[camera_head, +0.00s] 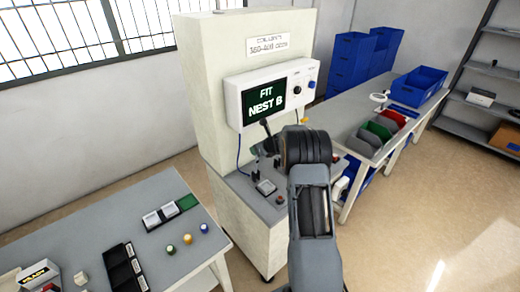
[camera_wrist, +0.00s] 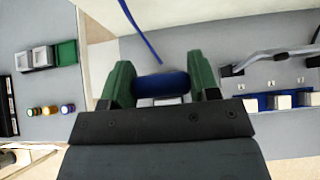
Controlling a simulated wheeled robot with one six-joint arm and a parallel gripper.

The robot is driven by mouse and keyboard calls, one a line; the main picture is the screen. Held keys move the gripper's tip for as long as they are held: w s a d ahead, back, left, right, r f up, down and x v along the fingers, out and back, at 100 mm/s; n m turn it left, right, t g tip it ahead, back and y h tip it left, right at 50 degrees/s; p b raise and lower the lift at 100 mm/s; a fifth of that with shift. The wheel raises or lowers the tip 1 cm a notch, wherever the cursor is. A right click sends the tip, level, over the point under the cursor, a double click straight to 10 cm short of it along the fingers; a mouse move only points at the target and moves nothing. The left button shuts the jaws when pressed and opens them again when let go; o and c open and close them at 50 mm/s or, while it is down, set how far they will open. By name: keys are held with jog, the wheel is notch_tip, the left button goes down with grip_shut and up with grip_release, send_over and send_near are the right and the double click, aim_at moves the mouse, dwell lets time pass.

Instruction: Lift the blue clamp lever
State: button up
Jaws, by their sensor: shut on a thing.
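The blue clamp lever (camera_wrist: 172,88) shows in the wrist view as a short, rounded blue handle lying crosswise between my fingers. My gripper (camera_wrist: 159,73) has two green fingers, one on each side of the handle, and is shut on it. The rest of the lever is hidden behind the handle and gripper body. In the head view my arm covers the gripper and the lever, in front of the machine's work surface (camera_head: 240,190).
A tall cream machine (camera_head: 215,75) carries a panel with a screen (camera_head: 264,101) reading "FIT NEST B". A blue cable (camera_wrist: 139,33) runs close beyond my fingers. A grey table (camera_head: 75,217) with small parts stands left; a bench with coloured bins (camera_head: 378,130) stands right.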

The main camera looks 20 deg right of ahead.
jog(key=shift+s+f, duration=0.1)
jog(key=shift+f, duration=0.2)
jog(key=o, duration=1.1)
jog(key=shift+o, duration=0.9)
jog(key=shift+r, duration=0.1)
jog(key=b+v, duration=0.2)
jog(key=v, duration=1.1)
jog(key=shift+s+d+r, duration=0.15)
jog(key=shift+r, duration=0.1)
